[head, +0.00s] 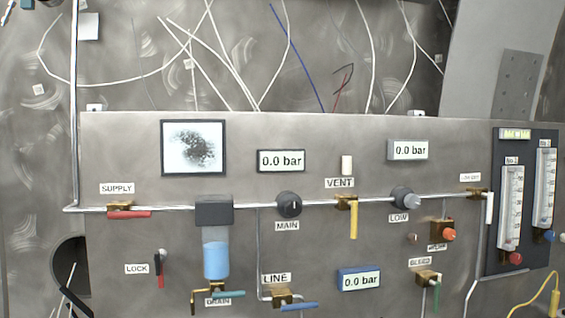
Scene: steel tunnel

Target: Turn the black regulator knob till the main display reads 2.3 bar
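The black regulator knob (289,205) sits on the pipe at the middle of the steel panel, above a label reading MAIN (287,226). A light pointer mark stands about upright on its face. The black-framed display (281,161) just above it reads 0.0 bar; I take it as the main display. The supply valve (121,208) at the left has a red handle lying along the pipe. The vent valve (347,203) right of the knob has a yellow handle hanging down. Neither of my grippers can be made out in the head view.
A grey LOW knob (405,198) lies right of the vent, with a grey display (407,150) reading 0.0 bar above. A blue-framed display (358,280) also reads 0.0 bar. A blue-filled filter bowl (216,258) stands left of the black knob. Its front looks clear.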

